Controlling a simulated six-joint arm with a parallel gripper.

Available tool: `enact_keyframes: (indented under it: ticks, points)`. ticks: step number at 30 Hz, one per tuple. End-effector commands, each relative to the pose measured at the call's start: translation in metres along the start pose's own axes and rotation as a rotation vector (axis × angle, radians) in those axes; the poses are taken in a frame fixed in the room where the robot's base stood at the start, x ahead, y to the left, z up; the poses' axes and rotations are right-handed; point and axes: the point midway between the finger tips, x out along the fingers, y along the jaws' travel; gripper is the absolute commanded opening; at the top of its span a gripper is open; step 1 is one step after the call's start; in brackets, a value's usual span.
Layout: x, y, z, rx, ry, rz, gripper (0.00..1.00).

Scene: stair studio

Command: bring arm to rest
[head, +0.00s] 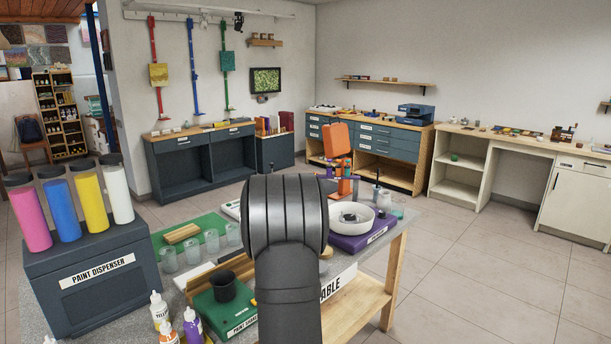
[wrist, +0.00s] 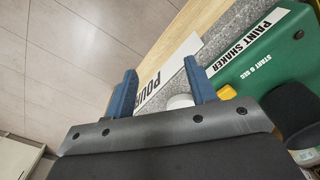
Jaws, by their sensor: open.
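My gripper (wrist: 160,65) shows in the wrist view with its two blue fingers spread apart. I see nothing clamped between them. Beyond the fingers are the speckled grey tabletop, a white sign (wrist: 168,74) partly reading "POUR", and a round white object (wrist: 180,101) partly hidden by a finger. In the head view my dark arm rises in front of the table and hides its middle. I cannot make out the fingers there.
The green paint shaker (head: 226,311) holds a black cup (head: 222,286). The paint dispenser (head: 98,284) stands left with several colour bottles. Clear cups (head: 212,241) stand behind. A white bowl (head: 352,216) sits on a purple base (head: 361,241). Floor (head: 470,265) right of the table is clear.

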Motion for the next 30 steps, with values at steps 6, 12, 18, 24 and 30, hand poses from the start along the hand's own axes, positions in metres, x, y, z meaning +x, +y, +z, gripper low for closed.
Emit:
enact_keyframes:
  ticks: [6,12,18,24,30]
  points:
    - [0.037,0.018,0.019,0.045,-0.005,0.000,0.51]
    - [0.069,0.033,0.039,0.082,-0.005,0.000,0.51]
    - [0.099,0.046,0.061,0.116,-0.005,0.000,0.51]
    - [0.095,0.052,0.069,0.129,0.004,0.000,0.51]
    - [0.082,0.051,0.069,0.129,0.001,0.000,0.51]
